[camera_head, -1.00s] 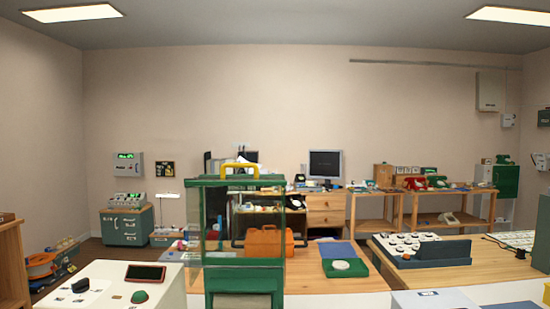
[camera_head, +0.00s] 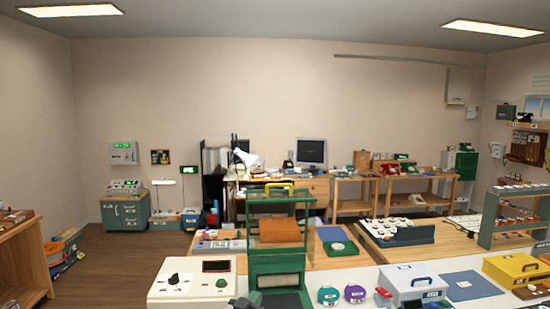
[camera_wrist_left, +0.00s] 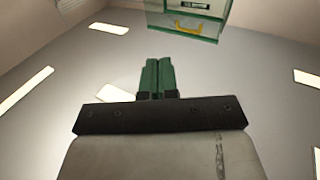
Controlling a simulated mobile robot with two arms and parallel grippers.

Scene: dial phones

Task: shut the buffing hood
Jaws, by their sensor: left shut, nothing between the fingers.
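The buffing hood (camera_head: 279,208) is a clear box with green edges and a yellow handle on top. It stands raised above its green machine, with the pale roller (camera_head: 277,281) uncovered below it. The hood also shows in the left wrist view (camera_wrist_left: 188,22), top right, with its yellow handle. My left gripper (camera_wrist_left: 158,78) points up at the ceiling with its green fingers together and empty, apart from the hood. In the head view it shows only in small part at the bottom edge (camera_head: 250,300), left in front of the machine. My right gripper is not in view.
A white box with a dark knob (camera_head: 191,283) stands left of the machine. Green and purple round things (camera_head: 342,294), a grey case (camera_head: 412,283) and a yellow case (camera_head: 516,269) stand right of it. Wooden benches are behind.

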